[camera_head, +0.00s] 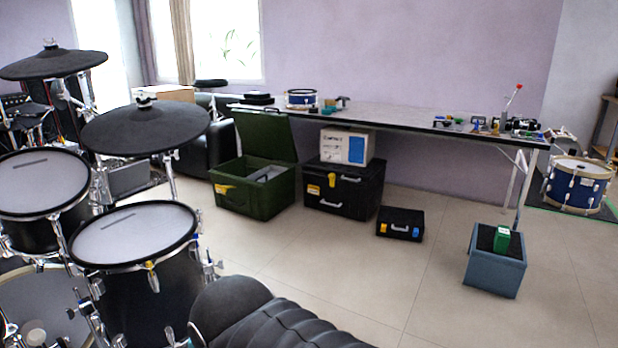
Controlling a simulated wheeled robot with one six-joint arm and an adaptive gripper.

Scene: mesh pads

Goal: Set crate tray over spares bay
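A dark green crate (257,199) stands on the floor left of centre, with its hinged lid (265,136) raised. Inside it a grey piece (269,174), perhaps the crate tray, sits toward the right side. It is too small to tell its exact shape or how it rests. The spares bay cannot be made out for certain; the crate's inside is partly hidden by its front wall. My gripper is not in view.
A black case (341,197) with a white box (345,147) on top stands right of the crate. A small black case (400,224) and a blue-grey bin (494,272) are further right. A long table (400,117) runs behind. Drums (135,235) and a black seat (280,325) crowd the left foreground. Mid-floor is clear.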

